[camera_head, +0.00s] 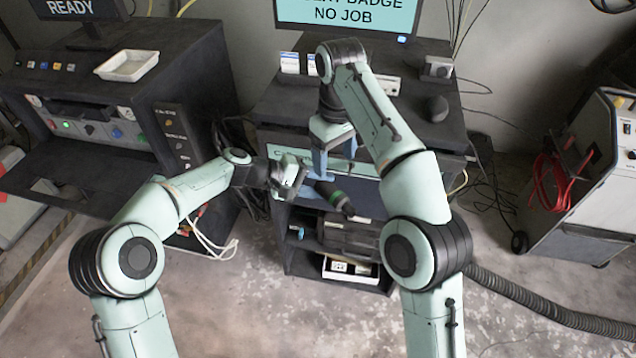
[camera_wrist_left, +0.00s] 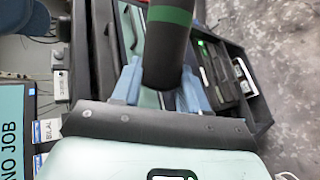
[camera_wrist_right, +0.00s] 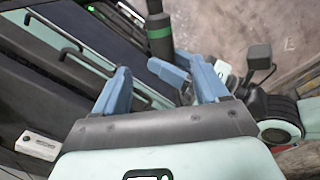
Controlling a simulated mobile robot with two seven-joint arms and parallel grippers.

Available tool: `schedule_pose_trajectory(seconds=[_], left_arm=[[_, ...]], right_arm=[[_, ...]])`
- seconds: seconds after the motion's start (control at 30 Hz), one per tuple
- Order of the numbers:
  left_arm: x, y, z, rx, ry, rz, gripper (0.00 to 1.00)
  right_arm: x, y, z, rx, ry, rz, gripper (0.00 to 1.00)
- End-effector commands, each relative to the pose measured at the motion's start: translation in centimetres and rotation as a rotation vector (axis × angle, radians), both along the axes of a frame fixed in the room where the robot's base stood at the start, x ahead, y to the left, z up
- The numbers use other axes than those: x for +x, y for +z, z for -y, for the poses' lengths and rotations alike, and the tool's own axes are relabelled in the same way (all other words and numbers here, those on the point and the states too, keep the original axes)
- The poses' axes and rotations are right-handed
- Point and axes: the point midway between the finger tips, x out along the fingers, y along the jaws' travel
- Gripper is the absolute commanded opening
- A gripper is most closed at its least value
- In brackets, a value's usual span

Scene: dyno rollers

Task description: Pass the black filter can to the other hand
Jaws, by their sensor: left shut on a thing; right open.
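The black filter can (camera_head: 341,204) has a green band and is held tilted in front of the dark cabinet. My left gripper (camera_head: 307,181) is shut on it near one end. In the left wrist view the can (camera_wrist_left: 166,55) stands between the blue fingers, its banded part reaching past the top edge. My right gripper (camera_head: 321,168) points down from above, close to the left gripper and the can. In the right wrist view the can (camera_wrist_right: 159,36) lies beyond the spread, empty fingers, roughly in line with the gap.
A dark cabinet (camera_head: 285,225) with open shelves stands behind the grippers. A bench (camera_head: 190,70) with a white tray (camera_head: 127,65) is at the left. A wheeled machine (camera_head: 585,175) with red cable stands at the right. The floor in front is clear.

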Motion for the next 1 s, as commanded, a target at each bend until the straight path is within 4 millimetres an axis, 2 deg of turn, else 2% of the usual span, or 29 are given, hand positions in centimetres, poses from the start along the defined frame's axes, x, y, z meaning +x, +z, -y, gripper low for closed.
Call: schedule_pose_trajectory(seconds=[0.37, 0.47, 0.57, 0.67, 0.83, 0.9, 1.0], left_arm=[[0.0, 0.0, 0.0, -0.001, 0.0, 0.0, 0.12], [0.0, 0.0, 0.0, -0.001, 0.0, 0.0, 0.12], [0.0, 0.0, 0.0, -0.001, 0.0, 0.0, 0.12], [0.0, 0.0, 0.0, -0.001, 0.0, 0.0, 0.12], [0.0, 0.0, 0.0, -0.001, 0.0, 0.0, 0.12], [0.0, 0.0, 0.0, -0.001, 0.0, 0.0, 0.12], [0.0, 0.0, 0.0, -0.001, 0.0, 0.0, 0.12]], right_arm=[[0.0, 2.0, 0.0, 0.0, 0.0, 0.0, 0.73], [-0.4, 2.5, -0.7, 0.028, 0.003, 0.001, 0.73], [-1.4, 3.5, -2.4, 0.1, 0.007, 0.004, 0.73], [-3.3, 5.1, -5.2, 0.197, 0.015, 0.006, 0.73], [-8.0, 8.5, -9.8, 0.343, 0.037, 0.003, 0.73], [-7.4, 6.3, -8.7, 0.365, -0.104, -0.043, 0.73], [-7.8, 4.3, -8.1, 0.409, -0.282, -0.099, 0.73]])
